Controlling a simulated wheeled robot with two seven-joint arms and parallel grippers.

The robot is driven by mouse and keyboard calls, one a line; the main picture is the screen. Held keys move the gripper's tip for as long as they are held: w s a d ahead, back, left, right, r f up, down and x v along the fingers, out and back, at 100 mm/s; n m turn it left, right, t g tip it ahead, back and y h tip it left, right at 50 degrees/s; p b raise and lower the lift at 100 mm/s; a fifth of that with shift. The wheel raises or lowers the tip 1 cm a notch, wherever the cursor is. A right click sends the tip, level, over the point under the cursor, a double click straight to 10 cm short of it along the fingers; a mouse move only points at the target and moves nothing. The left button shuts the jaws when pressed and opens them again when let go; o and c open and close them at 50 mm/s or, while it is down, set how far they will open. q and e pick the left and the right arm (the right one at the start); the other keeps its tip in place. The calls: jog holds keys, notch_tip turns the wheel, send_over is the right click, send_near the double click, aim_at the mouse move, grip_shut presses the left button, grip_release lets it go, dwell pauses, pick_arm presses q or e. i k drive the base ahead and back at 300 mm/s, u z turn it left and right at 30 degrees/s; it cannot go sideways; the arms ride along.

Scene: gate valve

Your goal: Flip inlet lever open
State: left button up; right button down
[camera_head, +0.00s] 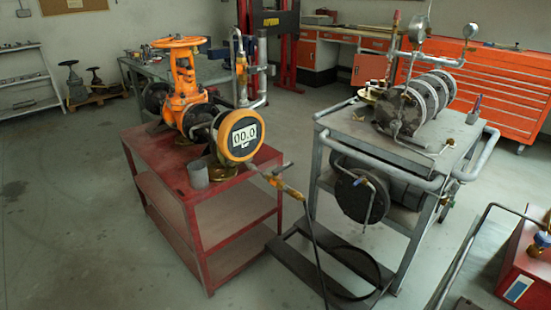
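An orange gate valve (183,95) with a handwheel (180,42) on top stands on a red cart. A round orange-rimmed gauge (239,134) reading "00.0" faces me at its near end. A hose fitting with a small lever (284,186) hangs below the gauge, joined to a black hose (317,245). An upright pipe with a yellowish fitting (241,68) rises behind the gauge. I cannot tell which of these small fittings carries the inlet lever, or its exact angle. Neither of my grippers shows in the head view.
The red cart (205,238) holds a grey cup (197,173). A grey pump cart (355,130) with tanks and gauges stands to the right. The hose loops over a dark low frame on the floor between them. A red box (525,268) is at lower right. Floor at left is clear.

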aim_at(276, 172)
jog(key=u, duration=0.3)
jog(key=i, duration=1.1)
jog(key=z, duration=0.15)
